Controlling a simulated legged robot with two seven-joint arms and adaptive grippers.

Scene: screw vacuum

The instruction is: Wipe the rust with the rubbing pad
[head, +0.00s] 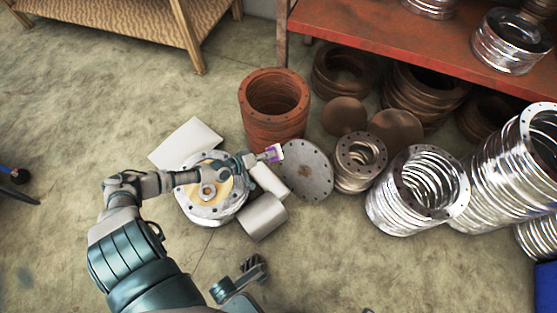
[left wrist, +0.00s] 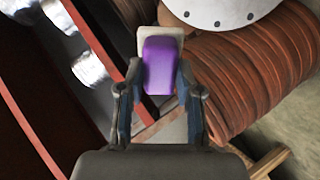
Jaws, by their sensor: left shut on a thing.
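My left gripper (head: 250,160) reaches in from the lower left and is shut on a small pad (head: 274,153). In the left wrist view the pad (left wrist: 161,66) is purple with a pale block behind it, held between the two fingers. The pad is above the floor beside a grey flange plate. A round pale flange (head: 218,208) with a tan, rust-like patch around its centre lies below my left forearm, which hides part of it. A teal and dark grey part at the bottom of the head view may be my right gripper (head: 255,268); its jaws are unclear.
A stack of rust-red rings (head: 273,128) stands behind the pad. The grey flange plate (head: 307,170) lies to the pad's right. Shiny bellows (head: 390,205) stand further right. A red shelf (head: 380,38) overhangs brown rings. The front floor is mostly clear.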

